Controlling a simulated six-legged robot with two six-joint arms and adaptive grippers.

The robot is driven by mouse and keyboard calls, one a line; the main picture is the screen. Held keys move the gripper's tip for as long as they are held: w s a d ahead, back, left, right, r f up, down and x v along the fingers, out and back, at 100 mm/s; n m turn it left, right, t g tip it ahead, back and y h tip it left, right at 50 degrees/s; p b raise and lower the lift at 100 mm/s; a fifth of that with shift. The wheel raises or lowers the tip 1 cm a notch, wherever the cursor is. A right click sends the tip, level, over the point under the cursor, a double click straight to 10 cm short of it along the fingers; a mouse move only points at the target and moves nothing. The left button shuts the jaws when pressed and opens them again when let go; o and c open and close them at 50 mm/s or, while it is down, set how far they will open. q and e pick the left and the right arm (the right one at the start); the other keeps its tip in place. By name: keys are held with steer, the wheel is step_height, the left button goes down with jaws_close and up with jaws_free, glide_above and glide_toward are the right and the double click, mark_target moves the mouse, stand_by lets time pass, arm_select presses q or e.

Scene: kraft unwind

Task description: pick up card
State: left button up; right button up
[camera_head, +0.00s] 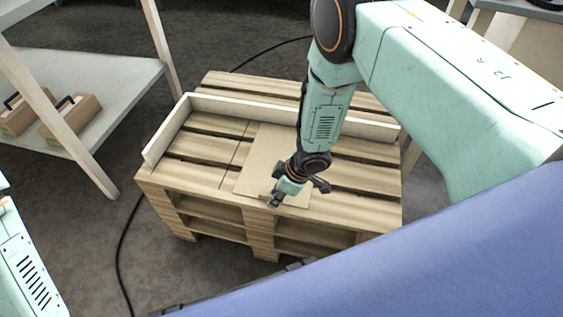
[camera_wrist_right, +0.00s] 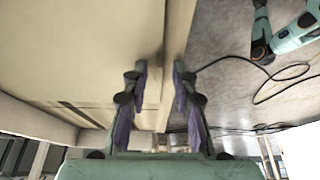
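The card (camera_head: 262,150) is a flat tan sheet lying on the wooden pallet (camera_head: 212,175), partly hidden by my right arm. A smaller tan patch shows around the gripper; I cannot tell whether it is part of the same sheet. My right gripper (camera_head: 296,192) is low over the near end of the card, close to the pallet's front edge. In the right wrist view, its two fingers (camera_wrist_right: 159,70) are apart with a gap between them, and a pale tan surface (camera_wrist_right: 75,45) fills the left. Contact with the card cannot be told. My left gripper is out of view.
A pale raised board (camera_head: 235,103) runs along the pallet's back, with another at its left side (camera_head: 166,130). A black cable (camera_head: 121,245) crosses the floor. A blue surface (camera_head: 430,255) fills the lower right.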

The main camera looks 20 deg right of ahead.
jaws_close()
steer(key=shift+w, duration=0.1)
